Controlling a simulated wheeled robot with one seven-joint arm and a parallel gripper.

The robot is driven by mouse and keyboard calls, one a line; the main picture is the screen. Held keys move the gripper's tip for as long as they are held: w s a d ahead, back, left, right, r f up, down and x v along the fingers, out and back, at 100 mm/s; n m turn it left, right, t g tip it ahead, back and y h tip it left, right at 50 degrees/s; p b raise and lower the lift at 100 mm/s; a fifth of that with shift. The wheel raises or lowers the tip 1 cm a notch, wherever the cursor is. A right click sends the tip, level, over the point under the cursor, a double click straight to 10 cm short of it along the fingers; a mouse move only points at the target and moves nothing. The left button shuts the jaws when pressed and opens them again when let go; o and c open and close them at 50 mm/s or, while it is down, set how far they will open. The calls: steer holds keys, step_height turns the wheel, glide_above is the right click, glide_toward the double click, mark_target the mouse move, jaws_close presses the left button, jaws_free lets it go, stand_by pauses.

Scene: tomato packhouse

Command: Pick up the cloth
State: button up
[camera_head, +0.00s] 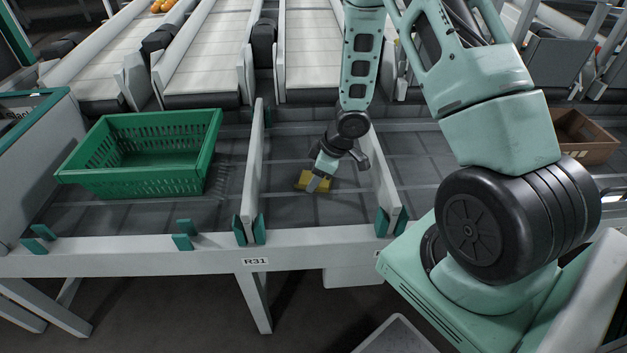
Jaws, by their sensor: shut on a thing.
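The yellow cloth (303,179) lies at the middle bay of the grey bench, between two white dividers. My gripper (319,184) points down at it and is shut on it, with its fingers over the middle of the cloth. Part of the cloth is hidden behind the fingers. I cannot tell whether the cloth is clear of the bench surface.
A white divider (252,170) stands left of my gripper and another (384,180) stands close on its right. An empty green crate (140,187) sits in the left bay. A brown crate (590,140) is at the far right. Conveyor lanes (205,55) end behind the bench.

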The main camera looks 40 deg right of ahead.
step_height(320, 180, up, 10)
steer(key=p, duration=0.6)
steer(key=shift+r, duration=0.2)
steer(key=shift+o, duration=0.4)
